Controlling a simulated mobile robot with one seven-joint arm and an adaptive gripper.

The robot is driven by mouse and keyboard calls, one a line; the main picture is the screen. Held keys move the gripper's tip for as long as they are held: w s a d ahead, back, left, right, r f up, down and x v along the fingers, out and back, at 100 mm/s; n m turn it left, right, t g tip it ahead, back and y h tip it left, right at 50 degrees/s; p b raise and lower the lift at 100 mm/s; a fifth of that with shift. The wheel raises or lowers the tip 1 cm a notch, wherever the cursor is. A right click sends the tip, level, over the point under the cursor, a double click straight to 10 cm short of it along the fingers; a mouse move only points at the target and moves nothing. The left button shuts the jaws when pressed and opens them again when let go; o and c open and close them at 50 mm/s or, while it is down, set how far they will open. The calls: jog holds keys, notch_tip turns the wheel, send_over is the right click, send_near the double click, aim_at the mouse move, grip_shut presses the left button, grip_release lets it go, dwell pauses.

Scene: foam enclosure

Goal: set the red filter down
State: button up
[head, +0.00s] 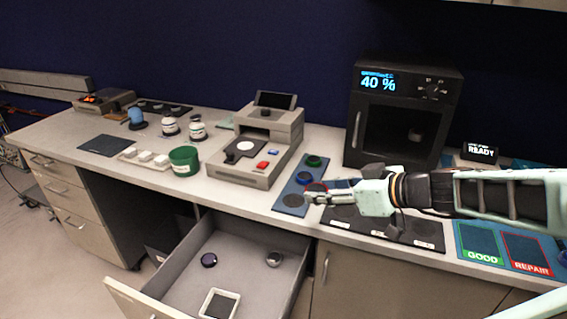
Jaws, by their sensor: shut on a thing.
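My gripper (311,198) is over the blue mat on the counter, with its fingers pointing left. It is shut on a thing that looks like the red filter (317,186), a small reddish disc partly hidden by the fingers. The blue mat (281,204) holds a green disc (314,161) at its far end and a blue disc (304,177) nearer. A dark round spot (293,201) shows at its near end, just left of the fingertips. I cannot tell whether the red filter touches the mat.
A grey instrument (245,165) with red and blue buttons stands left of the mat. A black oven-like unit (400,110) reading 40 % stands behind my arm. An open drawer (190,240) juts out below the counter. GOOD (478,240) and REPAIR (527,250) mats lie at right.

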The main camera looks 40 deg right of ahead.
jog(key=shift+a, duration=0.1)
jog(key=w+a+y+p, duration=0.1)
jog(key=w, duration=0.1)
jog(key=w+a+n+y+p, duration=0.1)
jog(key=w+a, duration=0.1)
jog(key=w, duration=0.1)
jog(key=w+a+r+n+p, duration=0.1)
jog(key=w+a, duration=0.1)
jog(key=shift+w+g+y, duration=0.3)
jog(key=shift+w+y, duration=0.05)
jog(key=shift+y, duration=0.05)
jog(key=w+a+f+n+g+y+p, duration=0.1)
jog(key=w+a+n+y+p, duration=0.2)
jog(key=a, duration=0.6)
jog(key=w+a+f+n+g+y+p, duration=0.1)
jog(key=w+a+f+n+g+p, duration=0.1)
jog(key=w+a, duration=0.55)
jog(key=w+a+f+n+g+y+p, duration=0.1)
jog(key=w+a+n+y+p, duration=0.15)
jog(key=a, duration=0.75)
jog(key=shift+h, duration=0.25)
jog(key=f, duration=0.2)
jog(key=s+f, duration=0.1)
jog(key=f, duration=0.2)
jog(key=s+f, duration=0.1)
jog(key=f, duration=0.2)
jog(key=shift+a, duration=0.25)
jog(key=shift+f, duration=0.1)
